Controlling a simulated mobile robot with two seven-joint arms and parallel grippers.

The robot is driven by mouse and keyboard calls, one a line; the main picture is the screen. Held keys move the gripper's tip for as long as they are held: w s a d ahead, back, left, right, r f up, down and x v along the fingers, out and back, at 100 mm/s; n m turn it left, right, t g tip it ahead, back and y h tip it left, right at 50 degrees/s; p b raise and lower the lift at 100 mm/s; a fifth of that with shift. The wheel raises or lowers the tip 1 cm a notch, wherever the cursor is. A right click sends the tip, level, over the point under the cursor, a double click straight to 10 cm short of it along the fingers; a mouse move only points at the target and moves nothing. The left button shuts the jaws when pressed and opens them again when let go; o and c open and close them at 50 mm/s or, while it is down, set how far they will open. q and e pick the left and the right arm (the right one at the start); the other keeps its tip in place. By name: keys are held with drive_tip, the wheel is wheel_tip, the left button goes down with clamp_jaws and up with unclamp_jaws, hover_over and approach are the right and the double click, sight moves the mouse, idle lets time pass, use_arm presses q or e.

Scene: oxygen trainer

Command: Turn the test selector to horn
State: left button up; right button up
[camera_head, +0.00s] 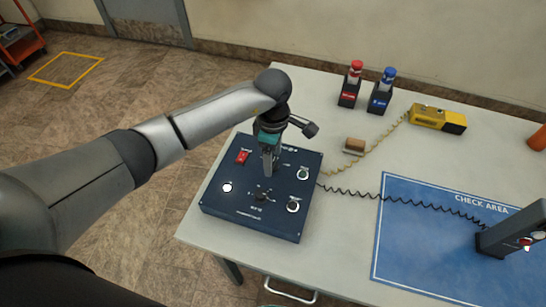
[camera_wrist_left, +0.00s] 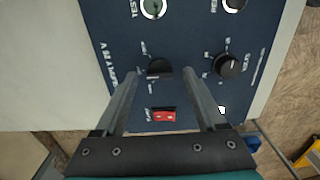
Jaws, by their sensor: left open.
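The dark blue control box (camera_head: 225,205) stands at the table's left end. In the left wrist view its panel (camera_wrist_left: 195,25) carries a dark knob (camera_wrist_left: 158,68) between my fingertips in the picture and a second black knob (camera_wrist_left: 228,65) to the right. The small labels are too blurred to tell which knob is the test selector or where it points. A ringed round control (camera_wrist_left: 153,8) sits by the word TEST. My left gripper (camera_head: 268,174) points down over the panel, open, its fingers (camera_wrist_left: 160,74) on either side of the dark knob; contact is unclear. My right gripper is not in view.
A red rocker switch (camera_head: 242,157) and a lit white round spot (camera_head: 227,187) are on the same panel. Red-topped (camera_head: 349,90) and blue-topped (camera_head: 381,92) holders, a yellow device (camera_head: 437,118) and a dark handset (camera_head: 508,232) with a coiled cord are farther right. The blue mat (camera_head: 415,235) is mostly bare.

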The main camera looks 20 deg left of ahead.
use_arm(q)
drive_tip(key=shift+f, duration=0.25)
clamp_jaws()
idle(0.5)
